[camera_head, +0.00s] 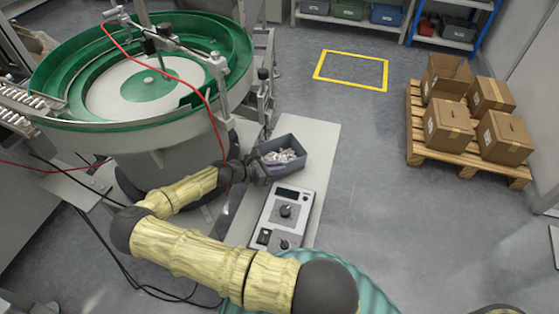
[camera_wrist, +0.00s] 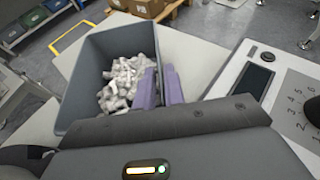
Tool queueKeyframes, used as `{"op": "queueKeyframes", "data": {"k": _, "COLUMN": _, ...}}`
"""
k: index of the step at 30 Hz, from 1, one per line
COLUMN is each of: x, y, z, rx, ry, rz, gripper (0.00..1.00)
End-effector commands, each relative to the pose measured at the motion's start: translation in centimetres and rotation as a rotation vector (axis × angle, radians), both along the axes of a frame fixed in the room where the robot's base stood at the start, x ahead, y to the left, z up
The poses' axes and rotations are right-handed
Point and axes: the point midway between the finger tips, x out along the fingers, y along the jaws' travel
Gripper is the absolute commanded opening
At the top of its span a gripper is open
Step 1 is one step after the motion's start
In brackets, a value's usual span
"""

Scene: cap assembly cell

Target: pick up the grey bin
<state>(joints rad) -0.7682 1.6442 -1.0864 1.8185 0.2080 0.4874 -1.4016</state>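The grey bin (camera_head: 291,143) stands on the light table beside the bowl feeder, with small white and grey parts inside. In the wrist view the bin (camera_wrist: 83,80) fills the left middle, its parts in plain sight. My gripper (camera_head: 268,166) is at the bin's near side. In the wrist view its two purple fingers (camera_wrist: 161,86) are close together, one inside the bin and one outside, with the bin's wall between them. They look shut on that wall; the lower part of the grip is hidden. The bin appears upright, and no clear gap shows under it.
A control box (camera_head: 284,217) with a knob stands close to the bin on the table (camera_head: 318,150). The green bowl feeder (camera_head: 150,85) is at the left. A pallet (camera_head: 450,152) with boxes is at the right. A yellow floor square (camera_head: 352,86) is empty, with open floor around it.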

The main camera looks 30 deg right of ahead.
Motion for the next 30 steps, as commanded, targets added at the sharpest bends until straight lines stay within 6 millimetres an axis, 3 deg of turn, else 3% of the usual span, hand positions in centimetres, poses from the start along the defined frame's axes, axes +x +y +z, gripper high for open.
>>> {"op": "queueKeyframes", "data": {"k": 2, "x": 0.0, "y": 0.0, "z": -0.01, "rx": 0.0, "ry": 0.0, "rz": 0.0, "gripper": 0.09}}
{"op": "queueKeyframes", "data": {"k": 3, "x": 0.0, "y": 0.0, "z": -0.01, "rx": 0.0, "ry": 0.0, "rz": 0.0, "gripper": 0.01}}
{"op": "queueKeyframes", "data": {"k": 4, "x": 0.0, "y": 0.0, "z": -0.01, "rx": 0.0, "ry": 0.0, "rz": 0.0, "gripper": 0.0}}
{"op": "queueKeyframes", "data": {"k": 30, "x": -0.12, "y": -0.01, "z": -0.14, "rx": 0.001, "ry": 0.005, "rz": -0.001, "gripper": 0.0}}
